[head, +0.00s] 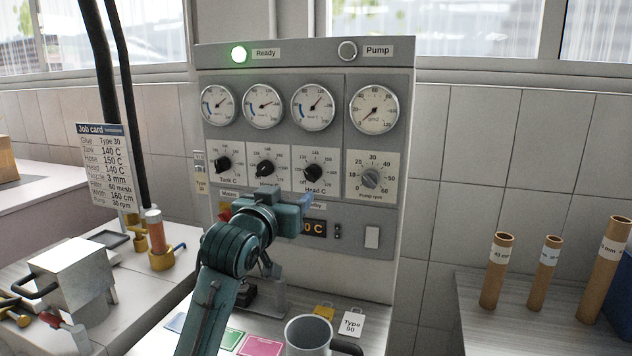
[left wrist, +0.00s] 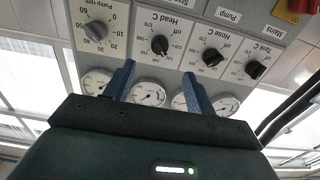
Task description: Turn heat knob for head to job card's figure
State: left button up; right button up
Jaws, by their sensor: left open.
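The Head C heat knob (head: 312,173) is black and sits third in the row on the grey control panel. It also shows in the left wrist view (left wrist: 159,45), upside down; its exact setting is too small to read. The job card (head: 103,165) at the left lists Head 140 C. My left gripper (head: 288,198) is open and empty, just below and in front of the knob row. In the left wrist view its two blue fingers (left wrist: 158,82) stand apart, with the Head C knob beyond them and roughly between them. My right gripper is not in view.
The Tank C knob (head: 224,163), Hose C knob (head: 265,168) and Pump rpm knob (head: 370,179) are close neighbours. Gauges (head: 312,107) sit above. A metal mug (head: 308,336) stands on the bench below. Cardboard tubes (head: 497,270) stand at the right.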

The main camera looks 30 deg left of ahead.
aim_at(309, 177)
pick_arm(q)
jog(key=p+x, duration=0.2)
jog(key=x, duration=0.9)
jog(key=shift+w+a+r+p, duration=0.15)
jog(key=shift+w+r+p, duration=0.05)
jog(key=shift+p, duration=0.1)
jog(key=shift+w+a+f, duration=0.1)
jog(key=shift+w, duration=0.55)
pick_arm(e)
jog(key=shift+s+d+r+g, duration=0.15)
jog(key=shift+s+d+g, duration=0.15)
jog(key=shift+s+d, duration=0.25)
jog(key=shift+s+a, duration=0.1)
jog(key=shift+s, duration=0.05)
pick_arm(q)
jog(key=c, duration=1)
jog(key=shift+o, duration=0.2)
